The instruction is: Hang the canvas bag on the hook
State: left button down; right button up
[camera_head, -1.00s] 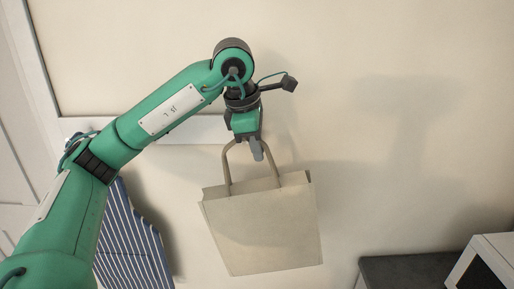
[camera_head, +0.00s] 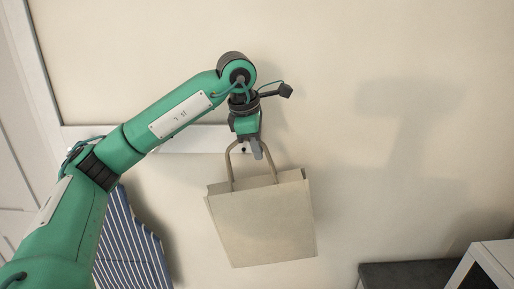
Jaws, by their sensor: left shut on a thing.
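The beige canvas bag (camera_head: 262,222) hangs, slightly tilted, from its looped handles in the head view. My left gripper (camera_head: 256,149) is shut on the top of the handle, and the bag hangs below it, in front of the wall. A white rail (camera_head: 195,139) runs along the wall behind my left arm. A small dark knob, possibly the hook (camera_head: 243,150), shows at the rail's right end, just left of the gripper and near the handle. I cannot tell whether the handle touches it. My right gripper is not in view.
A blue-and-white striped cloth (camera_head: 130,245) hangs at the lower left, partly behind my left arm. A dark-topped surface (camera_head: 405,274) and a white box-like appliance (camera_head: 487,266) are at the lower right. The wall right of the bag is clear.

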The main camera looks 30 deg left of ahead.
pick_arm(q)
jog(key=shift+w+a+f+b, duration=0.3)
jog(key=shift+w+a+f, duration=0.15)
jog(key=shift+w+f, duration=0.25)
jog(key=shift+w+a+f+b, duration=0.3)
jog(key=shift+w+a+f, duration=0.2)
jog(key=shift+w, duration=0.3)
